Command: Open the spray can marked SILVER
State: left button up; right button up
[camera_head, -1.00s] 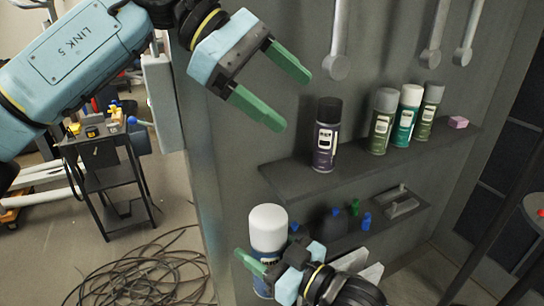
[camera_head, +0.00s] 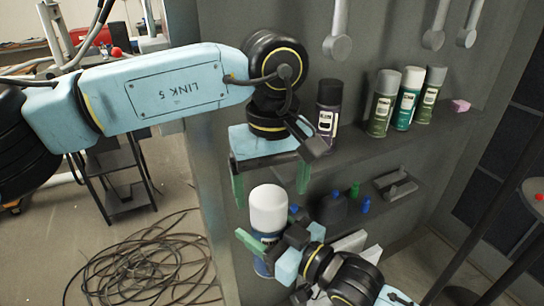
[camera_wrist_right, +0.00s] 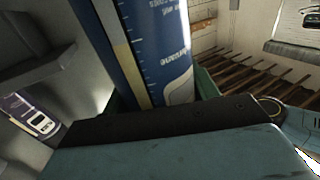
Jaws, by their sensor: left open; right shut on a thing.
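A spray can with a white cap (camera_head: 268,210) and a blue body stands upright in the head view, and its blue body (camera_wrist_right: 155,50) fills the upper middle of the right wrist view. No word SILVER can be read on it. My right gripper (camera_head: 266,246) is shut around the can's body below the cap, partly hiding the body. My left gripper (camera_head: 271,196) is open and points down above the can. Its green fingers hang on either side of the cap top, with gaps visible between fingers and cap.
On the shelf (camera_head: 365,151) stand a dark purple can (camera_head: 327,112), an olive can (camera_head: 383,105), a teal can (camera_head: 407,98) and another olive can (camera_head: 431,93), near a pink block (camera_head: 460,106). A lower shelf holds small bottles. Cables (camera_head: 140,260) lie on the floor.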

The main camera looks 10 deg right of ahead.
aim_at(272, 197)
pick_arm(q)
jog(key=shift+f, duration=1.8)
jog(key=c, duration=1.2)
jog(key=shift+o, duration=0.2)
jog(key=shift+r, duration=0.25)
jog(key=shift+r, duration=0.9)
jog(key=shift+r, duration=0.1)
